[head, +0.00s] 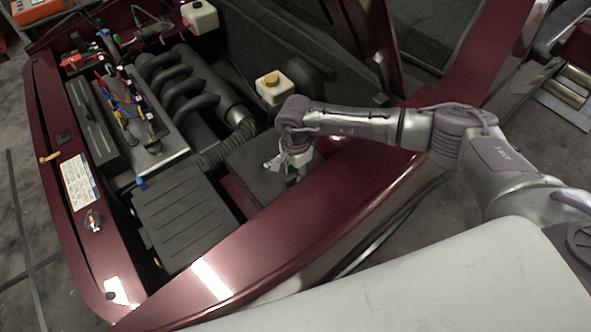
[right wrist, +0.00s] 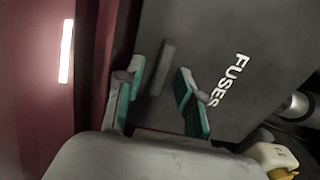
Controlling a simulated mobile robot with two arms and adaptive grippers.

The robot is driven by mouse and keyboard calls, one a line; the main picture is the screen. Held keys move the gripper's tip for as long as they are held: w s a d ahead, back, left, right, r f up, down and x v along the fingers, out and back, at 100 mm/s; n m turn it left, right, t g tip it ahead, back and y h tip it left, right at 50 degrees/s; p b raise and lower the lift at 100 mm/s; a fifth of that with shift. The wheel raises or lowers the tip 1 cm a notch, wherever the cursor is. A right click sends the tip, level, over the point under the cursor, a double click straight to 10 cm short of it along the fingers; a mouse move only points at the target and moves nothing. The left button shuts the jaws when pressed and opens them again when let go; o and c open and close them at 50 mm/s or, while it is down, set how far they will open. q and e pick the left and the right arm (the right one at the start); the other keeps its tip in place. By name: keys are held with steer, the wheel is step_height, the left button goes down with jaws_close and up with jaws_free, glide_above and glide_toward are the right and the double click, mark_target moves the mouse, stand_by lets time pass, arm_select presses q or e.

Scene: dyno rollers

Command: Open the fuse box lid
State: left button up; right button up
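The fuse box lid (right wrist: 225,50) is a flat dark grey panel marked "FUSES" in white in the right wrist view. In the head view the dark fuse box (head: 244,158) is partly hidden by my right gripper (head: 277,164). A small raised grey handle (right wrist: 163,68) stands on the lid. My right gripper (right wrist: 161,80) has its two teal-padded fingers spread, one to each side of the handle, with gaps showing. I cannot tell whether the fingertips touch the lid. The lid looks shut. My left gripper is not in view.
The dark red fender (head: 330,190) runs beside the fuse box, under my right arm. A ribbed black box (head: 185,215) lies to the left. A white reservoir with a yellow cap (head: 272,88) stands just behind the gripper. Engine hoses (head: 185,85) fill the area beyond.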

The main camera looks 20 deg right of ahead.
steer(key=shift+f, duration=0.15)
jaws_close()
stand_by(0.4)
